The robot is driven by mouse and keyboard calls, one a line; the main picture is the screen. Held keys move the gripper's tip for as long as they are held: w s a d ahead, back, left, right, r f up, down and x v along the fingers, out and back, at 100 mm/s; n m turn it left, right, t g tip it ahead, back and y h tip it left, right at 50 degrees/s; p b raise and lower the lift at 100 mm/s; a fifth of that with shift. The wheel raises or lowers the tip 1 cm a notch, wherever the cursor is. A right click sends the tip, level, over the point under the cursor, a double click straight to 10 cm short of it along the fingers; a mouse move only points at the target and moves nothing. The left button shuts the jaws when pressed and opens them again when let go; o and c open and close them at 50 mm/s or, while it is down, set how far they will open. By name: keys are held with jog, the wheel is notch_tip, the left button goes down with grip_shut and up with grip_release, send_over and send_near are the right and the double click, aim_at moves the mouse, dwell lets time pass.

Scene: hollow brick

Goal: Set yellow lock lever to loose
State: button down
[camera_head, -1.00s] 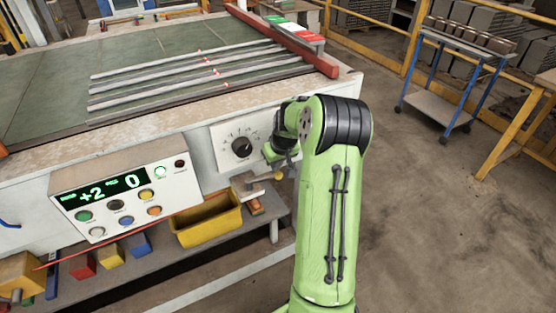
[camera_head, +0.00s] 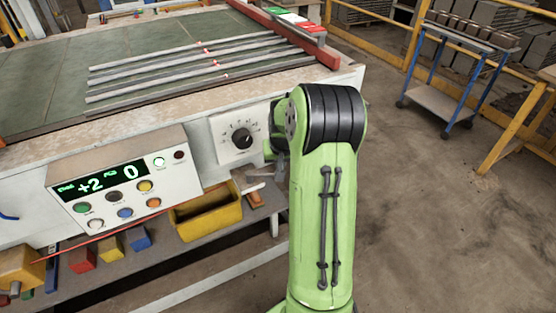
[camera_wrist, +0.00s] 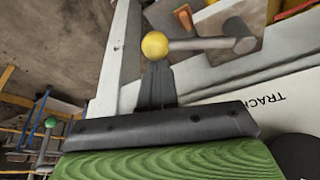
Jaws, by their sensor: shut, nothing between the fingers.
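The yellow lock lever has a round yellow knob (camera_wrist: 154,45) on a grey rod, joined to a grey cylindrical pivot (camera_wrist: 240,37) at the right in the wrist view. The rod lies nearly level there. My gripper (camera_wrist: 158,66) has its narrow dark fingers shut and empty. Their tips are just below the yellow knob in the wrist picture, touching or very close; I cannot tell which. In the head view my arm hides the gripper and the yellow knob.
A control panel (camera_head: 176,185) and a black dial (camera_head: 242,139) are on the machine front. A yellow bin (camera_head: 208,216) sits on the shelf below. A green-balled lever (camera_wrist: 50,122) shows at the left in the wrist view. A blue cart (camera_head: 440,103) stands at the right.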

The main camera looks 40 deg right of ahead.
jog(key=s+a+m, duration=0.1)
jog(key=m+g, duration=0.1)
jog(key=shift+s+a+f+m+h+b, duration=0.1)
jog(key=shift+s+a+m+h+b, duration=0.2)
jog(key=shift+s+a+m, duration=0.1)
jog(key=a+m, duration=0.1)
jog(key=m, duration=0.1)
jog(key=s+a+m+g, duration=0.1)
jog(key=a+m, duration=0.1)
jog(key=s+a+m+h, duration=0.1)
jog(key=m, duration=0.1)
jog(key=shift+a+g+b, duration=0.25)
jog(key=shift+g+b, duration=0.1)
jog(key=shift+g, duration=0.05)
jog(key=shift+s, duration=0.1)
jog(key=shift+s+a+b, duration=0.2)
jog(key=shift+s+b, duration=0.25)
jog(key=shift+s, duration=0.25)
